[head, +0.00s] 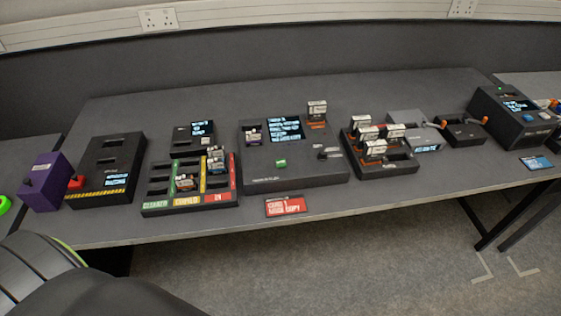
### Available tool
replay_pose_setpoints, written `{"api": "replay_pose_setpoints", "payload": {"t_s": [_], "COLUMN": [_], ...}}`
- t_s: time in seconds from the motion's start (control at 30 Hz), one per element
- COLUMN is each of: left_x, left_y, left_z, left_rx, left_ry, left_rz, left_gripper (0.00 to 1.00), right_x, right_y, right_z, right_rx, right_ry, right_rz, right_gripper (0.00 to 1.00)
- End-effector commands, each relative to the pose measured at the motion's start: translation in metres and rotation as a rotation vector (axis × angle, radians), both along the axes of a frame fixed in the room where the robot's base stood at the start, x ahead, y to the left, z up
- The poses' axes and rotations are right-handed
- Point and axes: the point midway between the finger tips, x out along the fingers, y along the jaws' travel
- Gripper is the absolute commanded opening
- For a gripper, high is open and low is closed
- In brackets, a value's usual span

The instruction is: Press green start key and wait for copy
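The green start key (280,164) is a small green button on the front top of the dark copy machine (262,180) in the middle of the table. The machine's screen (284,129) is lit with several lines of blue-white text, too small to read surely. A taller white-labelled cartridge (317,110) with an orange-brown base stands at the back right of the machine. A dark lever-like part lies right of the key. Neither gripper is in view, and nothing touches the key.
A tray with green, yellow and red lanes (158,205) holds several cartridges left of the machine. A dark rack (400,167) of cartridges stands right. A red card (285,206) lies at the front edge. A purple box (46,181) stands far left. The table's back strip is clear.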

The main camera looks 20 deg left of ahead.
Motion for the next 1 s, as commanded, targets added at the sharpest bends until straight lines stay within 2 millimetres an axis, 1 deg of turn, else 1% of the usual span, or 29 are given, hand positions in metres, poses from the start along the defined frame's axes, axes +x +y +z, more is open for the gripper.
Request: {"api": "replay_pose_setpoints", "payload": {"t_s": [0.03, 0.1, 0.13, 1.0], "left_x": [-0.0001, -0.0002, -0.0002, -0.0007], "left_y": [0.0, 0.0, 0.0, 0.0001], "left_z": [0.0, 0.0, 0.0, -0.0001], "left_rx": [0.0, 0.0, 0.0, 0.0], "left_ry": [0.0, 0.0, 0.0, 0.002], "left_rz": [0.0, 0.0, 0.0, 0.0], "left_gripper": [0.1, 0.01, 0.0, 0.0], "right_x": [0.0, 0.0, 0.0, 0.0], "right_y": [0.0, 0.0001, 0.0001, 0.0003], "right_z": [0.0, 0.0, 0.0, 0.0], "right_rx": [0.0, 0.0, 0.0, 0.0], "right_ry": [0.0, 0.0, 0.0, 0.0], "right_rz": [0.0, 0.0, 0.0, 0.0], "right_gripper": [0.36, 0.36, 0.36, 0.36]}}
